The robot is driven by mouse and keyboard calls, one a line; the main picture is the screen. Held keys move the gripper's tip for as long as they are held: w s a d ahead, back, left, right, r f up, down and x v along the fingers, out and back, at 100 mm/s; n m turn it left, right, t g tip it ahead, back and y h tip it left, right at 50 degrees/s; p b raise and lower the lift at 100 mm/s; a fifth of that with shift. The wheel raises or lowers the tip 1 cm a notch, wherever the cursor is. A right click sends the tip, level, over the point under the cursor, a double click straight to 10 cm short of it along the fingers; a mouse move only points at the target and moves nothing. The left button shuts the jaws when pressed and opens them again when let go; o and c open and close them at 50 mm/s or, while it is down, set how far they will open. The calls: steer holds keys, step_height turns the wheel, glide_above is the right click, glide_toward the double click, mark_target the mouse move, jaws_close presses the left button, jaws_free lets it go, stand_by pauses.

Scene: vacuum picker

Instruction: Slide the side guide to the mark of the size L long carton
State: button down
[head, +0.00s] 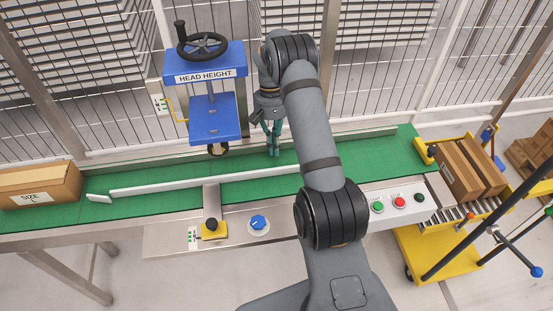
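The side guide (180,184) is a long white rail lying lengthwise over the green conveyor belt (70,216). A metal bar joins it to a yellow slide block (214,231) with a black knob (212,224) at the belt's front edge. A small scale plate (192,236) is left of the block; its marks are too small to read. A blue star knob (258,223) sits to the right. My gripper (273,152) points down over the far side of the belt, beyond the guide and apart from the knobs. Its fingertips are too small to judge.
A carton marked SIZE (38,186) sits at the belt's left end; its size letter is unclear. The blue HEAD HEIGHT press (215,125) stands just left of my gripper. Start and stop buttons (399,202) are front right. Cartons (463,170) stand beyond the belt's right end.

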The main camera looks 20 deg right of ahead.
steer(key=shift+s+a+f, duration=0.1)
steer(key=shift+s+a, duration=0.1)
steer(key=shift+s, duration=0.8)
steer(key=shift+s+a+f, duration=0.1)
steer(key=shift+s+a, duration=0.05)
steer(key=shift+s, duration=0.85)
